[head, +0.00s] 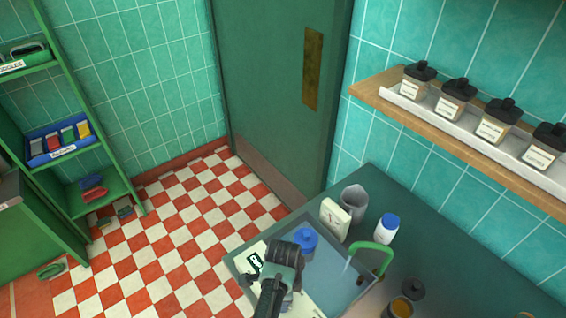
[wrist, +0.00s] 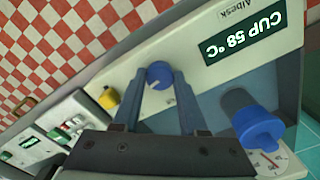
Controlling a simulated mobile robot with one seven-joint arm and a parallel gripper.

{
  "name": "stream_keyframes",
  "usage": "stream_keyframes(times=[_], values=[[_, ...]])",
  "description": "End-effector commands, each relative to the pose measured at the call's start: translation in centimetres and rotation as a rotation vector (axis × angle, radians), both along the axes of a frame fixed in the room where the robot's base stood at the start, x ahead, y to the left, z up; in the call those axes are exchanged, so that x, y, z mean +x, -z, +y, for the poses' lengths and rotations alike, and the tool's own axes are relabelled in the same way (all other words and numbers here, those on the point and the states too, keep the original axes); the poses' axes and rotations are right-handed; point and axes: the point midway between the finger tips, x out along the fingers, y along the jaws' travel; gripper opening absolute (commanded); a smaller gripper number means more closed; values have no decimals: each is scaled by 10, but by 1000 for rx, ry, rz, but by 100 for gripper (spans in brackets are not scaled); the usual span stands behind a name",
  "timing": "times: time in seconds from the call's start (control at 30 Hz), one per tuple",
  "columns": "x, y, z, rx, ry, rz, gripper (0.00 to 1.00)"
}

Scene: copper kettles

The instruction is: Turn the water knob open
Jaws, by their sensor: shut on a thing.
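A small round blue knob (wrist: 158,71) with a pale pointer mark sits on the pale front panel (wrist: 215,75) in the wrist view. My gripper (wrist: 162,84) has one finger on each side of this knob and is shut on it. In the head view my gripper (head: 275,262) is at the front of the sink unit, and its body hides the knob. The green tap (head: 383,258) arches over the basin (head: 338,283). A pale streak shows below its spout; I cannot tell whether it is water.
A display (wrist: 240,35) reads "CUP 58 °C". A yellow knob (wrist: 108,97) is left of the blue knob. A larger blue-topped object (wrist: 257,125) is close on the right.

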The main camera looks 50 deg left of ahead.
Motion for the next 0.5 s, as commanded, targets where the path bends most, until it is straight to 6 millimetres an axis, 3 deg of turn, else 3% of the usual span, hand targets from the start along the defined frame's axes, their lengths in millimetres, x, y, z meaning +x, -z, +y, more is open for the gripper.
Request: stream_keyframes(times=[0.5], values=[[2,-1,0,0,168,-4,0]])
